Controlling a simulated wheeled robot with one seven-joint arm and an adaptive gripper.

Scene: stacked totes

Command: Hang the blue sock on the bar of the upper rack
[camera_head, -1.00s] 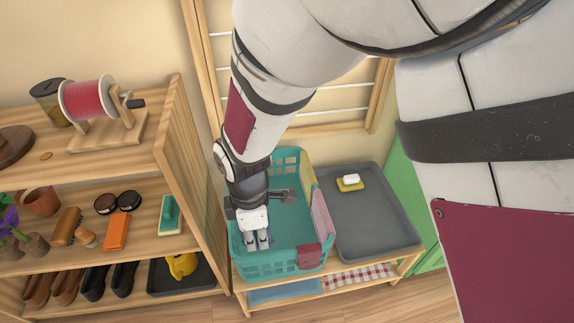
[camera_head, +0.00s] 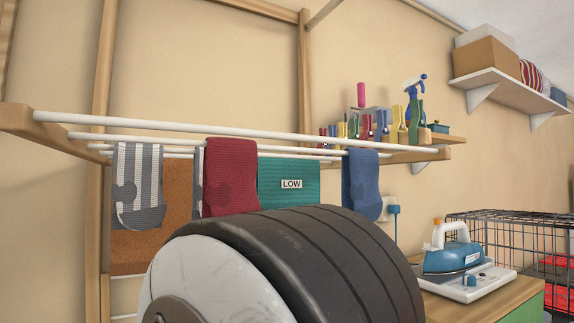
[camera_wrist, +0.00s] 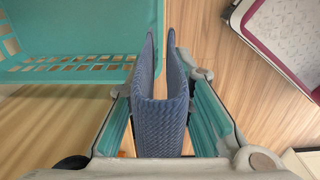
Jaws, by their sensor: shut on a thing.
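In the wrist view my gripper (camera_wrist: 160,125) is shut on a blue sock (camera_wrist: 158,143), whose knit cloth is folded with two flaps pointing away from the palm. My gripper is not visible in the head view, where my own arm fills the lower middle. The upper rack (camera_head: 20,119) stands out from the wall with several white bars; its front bar (camera_head: 170,126) shows no cloth over it. On bars behind it hang a grey striped sock (camera_head: 139,190), a dark red sock (camera_head: 230,180), a teal cloth marked LOW (camera_head: 290,170) and another blue sock (camera_head: 362,185).
Clothes pegs (camera_head: 368,128) and a spray bottle (camera_head: 413,108) stand at the rack's right end. An iron (camera_head: 452,255) and wire cage (camera_head: 510,235) are lower right. In the wrist view, the teal basket (camera_wrist: 80,65) is left, with wooden floor (camera_wrist: 240,95) to the right.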

